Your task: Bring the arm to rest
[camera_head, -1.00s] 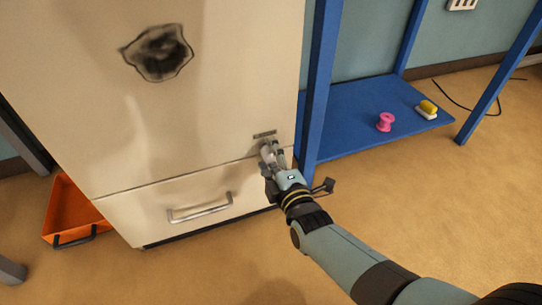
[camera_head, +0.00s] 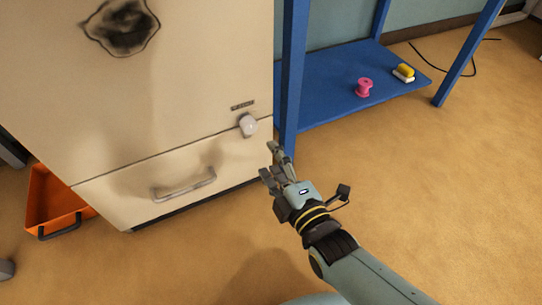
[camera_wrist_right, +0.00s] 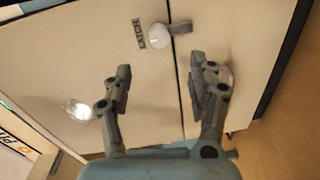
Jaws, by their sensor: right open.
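My right gripper (camera_head: 272,161) is open and empty, in front of the lower right of a cream cabinet (camera_head: 190,75). It is apart from the grey-white latch knob (camera_head: 248,125), which sits near the cabinet's right edge by the seam above the drawer (camera_head: 130,205). In the right wrist view the two open fingers (camera_wrist_right: 160,88) have nothing between them, and the knob (camera_wrist_right: 159,36) shows beyond them, beside a small label plate (camera_wrist_right: 139,33). The drawer looks closed. My left gripper is not in view.
A blue shelf rack (camera_head: 335,100) stands right of the cabinet, with a pink spool (camera_head: 364,87) and a yellow-and-white brush-like item (camera_head: 404,72) on its low shelf. An orange bin (camera_head: 50,198) lies left of the cabinet. The floor at right is clear.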

